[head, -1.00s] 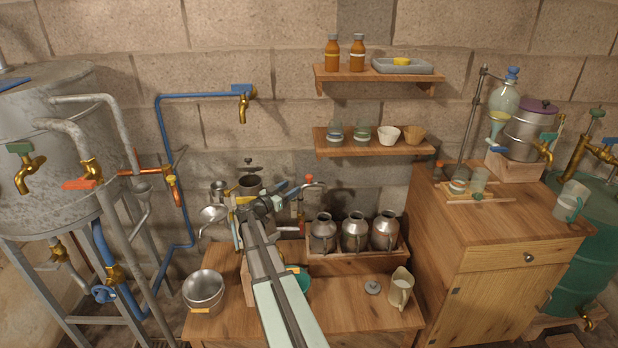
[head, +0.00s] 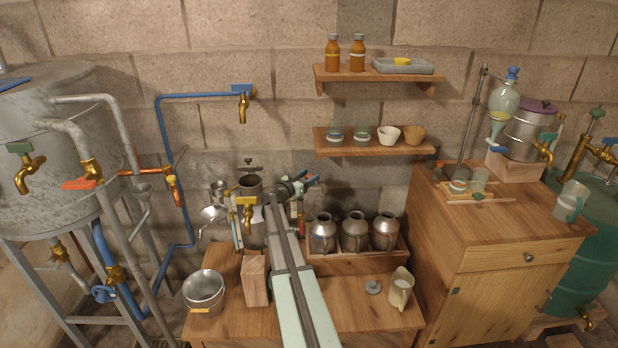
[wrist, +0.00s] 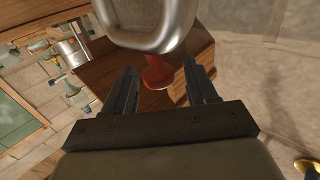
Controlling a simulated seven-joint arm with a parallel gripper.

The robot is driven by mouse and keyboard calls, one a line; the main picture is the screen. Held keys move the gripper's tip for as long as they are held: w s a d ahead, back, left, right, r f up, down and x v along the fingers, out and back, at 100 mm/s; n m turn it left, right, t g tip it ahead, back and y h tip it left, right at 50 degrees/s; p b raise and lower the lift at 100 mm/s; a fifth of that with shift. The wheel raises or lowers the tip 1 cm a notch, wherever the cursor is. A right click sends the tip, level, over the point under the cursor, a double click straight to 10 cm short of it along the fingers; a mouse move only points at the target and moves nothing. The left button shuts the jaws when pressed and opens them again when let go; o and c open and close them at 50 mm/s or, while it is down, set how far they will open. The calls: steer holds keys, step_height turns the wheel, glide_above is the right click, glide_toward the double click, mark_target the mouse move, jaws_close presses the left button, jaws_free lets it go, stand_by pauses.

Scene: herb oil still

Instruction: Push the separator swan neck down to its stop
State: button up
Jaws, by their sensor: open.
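The separator (head: 250,187) appears to be the metal vessel with a brass tap at the back of the low bench. In the wrist view a bent, shiny metal tube (wrist: 148,42), which looks like the swan neck, crosses the top of the picture. A red part (wrist: 157,72) shows just below its bend, between and beyond my fingers. My gripper (wrist: 160,68) is open and empty, its fingers on either side of the red part in the picture; I cannot tell if they touch anything. In the head view my gripper (head: 306,183) is right of the separator and hides most of the neck.
Several metal cans stand in a wooden rack (head: 350,266) right of my arm. A wooden block (head: 255,280) and metal bucket (head: 203,290) are at the left front, a jug (head: 400,288) at the right. A shelf (head: 374,150) with cups hangs above, right of my gripper.

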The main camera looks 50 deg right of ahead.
steer(key=shift+d, duration=0.35)
jaws_close()
stand_by(0.4)
